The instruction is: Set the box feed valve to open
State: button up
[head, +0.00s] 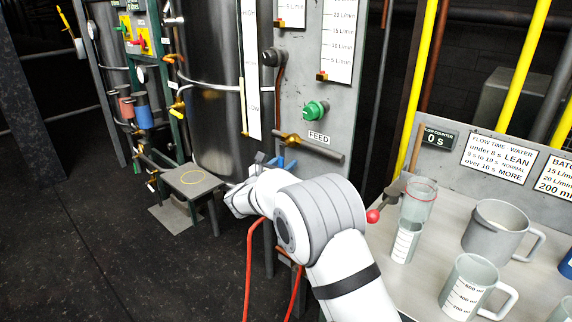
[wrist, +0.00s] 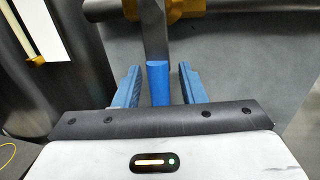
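The feed valve has a brass body (head: 291,139) on a horizontal pipe below a FEED label (head: 318,138). The brass also shows at the top of the wrist view (wrist: 176,9). Its flat metal lever (wrist: 154,35) hangs down, across the pipe, and ends in a blue grip (wrist: 158,86). My gripper (wrist: 160,70) is open, with one blue finger on each side of the blue grip and a visible gap on both sides. In the head view my gripper (head: 275,162) is just below the valve, and its fingers and the lever are hard to tell apart.
A green knob (head: 316,110) sits above the label on the grey panel. A small stand (head: 192,183) is left of my arm. A bench (head: 415,276) with measuring jugs (head: 470,285) and a red-ended lever (head: 374,215) is close on the right.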

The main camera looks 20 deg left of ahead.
jog(key=shift+c, duration=0.3)
grip_shut()
dwell(0.3)
